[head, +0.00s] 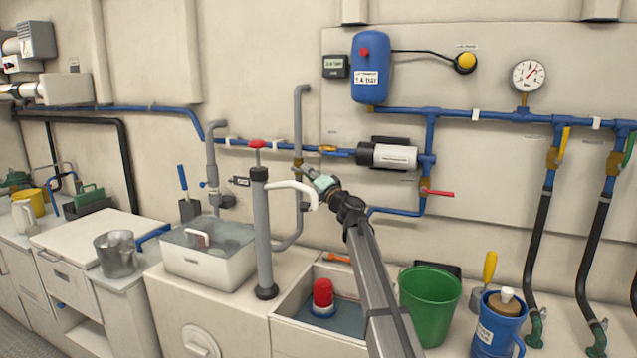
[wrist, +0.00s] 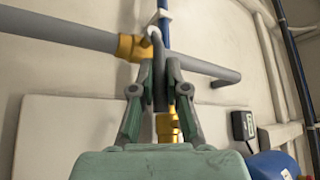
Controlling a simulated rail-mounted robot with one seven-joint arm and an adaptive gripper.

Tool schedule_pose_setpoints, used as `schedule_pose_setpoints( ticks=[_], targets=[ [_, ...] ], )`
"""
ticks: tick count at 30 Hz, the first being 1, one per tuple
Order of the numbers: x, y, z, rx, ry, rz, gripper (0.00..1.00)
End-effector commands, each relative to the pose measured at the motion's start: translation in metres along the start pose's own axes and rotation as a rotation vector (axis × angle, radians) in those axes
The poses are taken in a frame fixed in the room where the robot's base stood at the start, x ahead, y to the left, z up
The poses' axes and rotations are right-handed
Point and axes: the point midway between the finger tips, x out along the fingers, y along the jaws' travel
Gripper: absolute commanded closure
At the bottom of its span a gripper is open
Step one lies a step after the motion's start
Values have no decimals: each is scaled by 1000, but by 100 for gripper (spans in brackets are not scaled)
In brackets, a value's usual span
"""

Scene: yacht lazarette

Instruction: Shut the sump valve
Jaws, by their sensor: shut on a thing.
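The valve I take as the sump valve is a brass body (head: 298,163) on the upright grey pipe behind the pump; its label is not readable. In the wrist view the brass body (wrist: 133,47) sits on the grey pipe (wrist: 70,33). A dark lever (wrist: 158,88) runs from a pale hub by the body, roughly across the pipe. My gripper (wrist: 161,75) is shut on this lever, one finger on each side. In the head view my gripper (head: 322,183) is just right of the valve; its fingertips and the lever are hard to make out there.
A grey hand pump (head: 262,230) with a red top and pale curved spout stands close left of my gripper. A blue pipe with a brass fitting (head: 328,148) runs behind. Below are a sump box (head: 290,308) with a red-topped float and a green bucket (head: 430,305).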

Motion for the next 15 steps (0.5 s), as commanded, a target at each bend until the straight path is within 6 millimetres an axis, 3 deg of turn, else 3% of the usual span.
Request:
schedule_pose_setpoints(
  ticks=[11, 12, 14, 15],
  targets=[
    [3, -2, 3, 6, 3, -6, 100],
    [3, -2, 3, 6, 3, -6, 83],
    [3, -2, 3, 6, 2, -6, 62],
    [3, -2, 3, 5, 2, -6, 60]
  ],
)
